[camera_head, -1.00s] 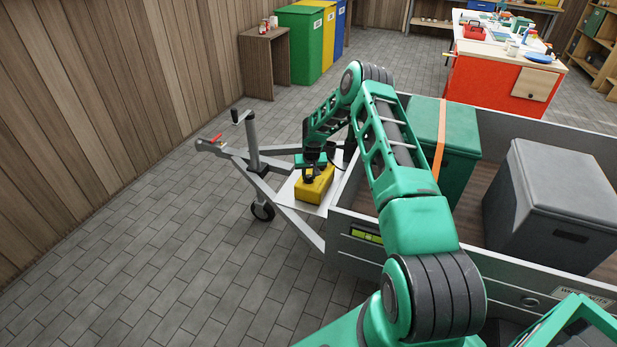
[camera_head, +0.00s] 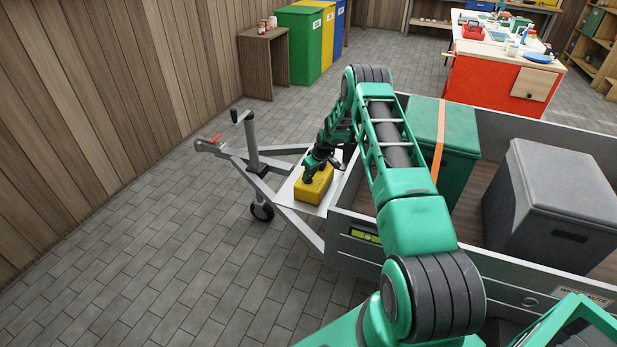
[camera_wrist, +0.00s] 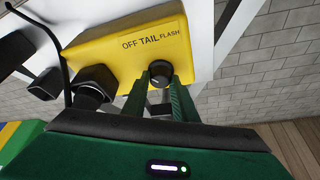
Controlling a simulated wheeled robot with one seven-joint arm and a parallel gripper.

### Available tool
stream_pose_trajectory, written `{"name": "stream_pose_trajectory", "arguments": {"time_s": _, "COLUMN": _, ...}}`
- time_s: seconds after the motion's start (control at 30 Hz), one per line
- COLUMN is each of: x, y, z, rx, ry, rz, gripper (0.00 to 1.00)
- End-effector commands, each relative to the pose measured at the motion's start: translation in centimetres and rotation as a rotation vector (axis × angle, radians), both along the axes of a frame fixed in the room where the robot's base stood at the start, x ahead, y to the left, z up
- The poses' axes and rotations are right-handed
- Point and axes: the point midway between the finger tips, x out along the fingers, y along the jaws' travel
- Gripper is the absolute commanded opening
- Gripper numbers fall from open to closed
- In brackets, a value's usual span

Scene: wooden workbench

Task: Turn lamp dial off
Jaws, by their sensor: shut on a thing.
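The yellow lamp box (camera_head: 313,188) sits on the white plate (camera_head: 296,200) at the front of the trailer. In the wrist view the box (camera_wrist: 115,52) carries the printed words OFF, TAIL and FLASH. A round black dial (camera_wrist: 159,78) with a light mark sits below the lettering. My gripper (camera_wrist: 160,76) is shut on the dial, one green finger on each side. The dial's lower part is partly hidden between the fingers, and I cannot tell for certain which word it points at. In the head view my gripper (camera_head: 313,173) is over the box.
Black plugs (camera_wrist: 95,82) with a cable stand at the box's left in the wrist view. The trailer's drawbar and jack (camera_head: 250,145) are left of the box. The trailer bed holds a green strapped box (camera_head: 425,125) and a grey box (camera_head: 550,200).

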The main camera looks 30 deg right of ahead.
Motion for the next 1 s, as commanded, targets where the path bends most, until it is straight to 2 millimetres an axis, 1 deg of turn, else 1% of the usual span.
{"name": "stream_pose_trajectory", "arguments": {"time_s": 0.2, "x": 0.05, "y": -0.20, "z": 0.04, "rx": -0.002, "ry": -0.002, "rz": 0.043, "gripper": 0.03}}
{"name": "stream_pose_trajectory", "arguments": {"time_s": 0.6, "x": 0.05, "y": -0.28, "z": 0.05, "rx": -0.002, "ry": -0.002, "rz": 0.049, "gripper": 0.03}}
{"name": "stream_pose_trajectory", "arguments": {"time_s": 0.63, "x": 0.05, "y": -0.29, "z": 0.06, "rx": -0.002, "ry": -0.002, "rz": 0.049, "gripper": 0.28}}
{"name": "stream_pose_trajectory", "arguments": {"time_s": 0.7, "x": 0.05, "y": -0.28, "z": 0.05, "rx": -0.002, "ry": -0.002, "rz": 0.049, "gripper": 0.44}}
{"name": "stream_pose_trajectory", "arguments": {"time_s": 1.0, "x": 0.00, "y": -0.22, "z": 0.08, "rx": -0.001, "ry": 0.000, "rz": 0.048, "gripper": 0.44}}
